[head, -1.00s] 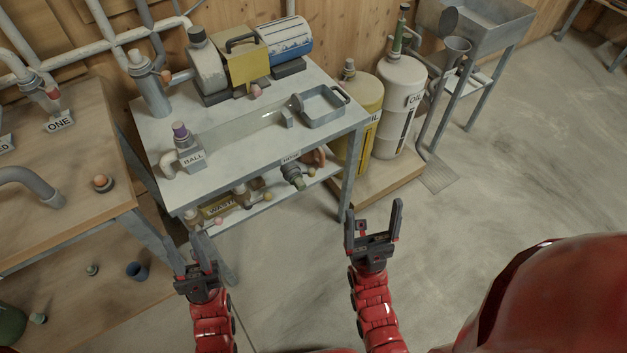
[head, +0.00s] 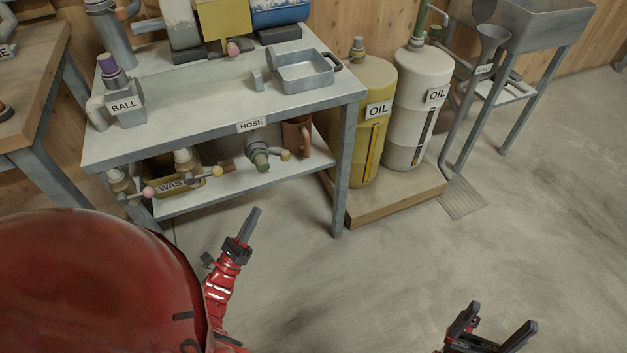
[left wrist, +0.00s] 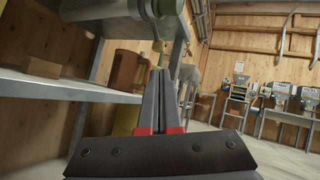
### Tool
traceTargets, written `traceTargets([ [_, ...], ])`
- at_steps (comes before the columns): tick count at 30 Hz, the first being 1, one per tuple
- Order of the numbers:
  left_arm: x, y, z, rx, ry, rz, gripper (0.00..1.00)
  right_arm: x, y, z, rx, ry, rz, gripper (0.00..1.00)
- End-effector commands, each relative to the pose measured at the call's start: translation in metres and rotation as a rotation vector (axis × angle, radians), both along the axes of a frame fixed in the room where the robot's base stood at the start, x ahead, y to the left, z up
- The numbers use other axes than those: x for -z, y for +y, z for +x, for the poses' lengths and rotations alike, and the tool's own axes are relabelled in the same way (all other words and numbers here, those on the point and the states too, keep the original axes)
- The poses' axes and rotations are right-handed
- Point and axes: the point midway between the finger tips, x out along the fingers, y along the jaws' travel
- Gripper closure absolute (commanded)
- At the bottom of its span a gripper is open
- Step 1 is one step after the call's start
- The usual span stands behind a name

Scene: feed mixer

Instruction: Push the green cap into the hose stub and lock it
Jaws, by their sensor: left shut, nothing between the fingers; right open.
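A small yellow knob (head: 285,155) is beside the cap. My left gripper (head: 254,212) is shut and empty, in front of the shelf and below the cap in the picture. My right gripper (head: 503,325) is open and empty over the floor.
The metal table (head: 200,136) carries a BALL fitting (head: 124,105) and a grey tray (head: 303,72). A WASTE box (head: 180,187) is at left on the shelf. Oil drums (head: 412,110) stand right; the floor in front is clear.

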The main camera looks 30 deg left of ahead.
Motion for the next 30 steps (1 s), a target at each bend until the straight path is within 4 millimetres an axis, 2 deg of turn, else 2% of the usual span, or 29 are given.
traceTargets([
  [11,0.002,0.004,-0.001,-0.022,0.004,0.023,1.0,0.001,0.0,0.0,0.0,0.0,0.0,0.13],
  [16,-0.004,0.002,0.007,-0.019,-0.001,0.024,1.0,0.001,0.0,0.0,0.0,0.0,0.0,0.13],
  [20,-0.015,-0.001,0.023,-0.017,-0.003,0.024,1.0,0.0,0.0,0.0,0.0,0.0,0.0,0.13],
  [30,-0.054,-0.009,0.084,-0.016,-0.004,0.023,1.0,0.006,0.0,0.0,0.0,0.0,0.0,0.13],
])
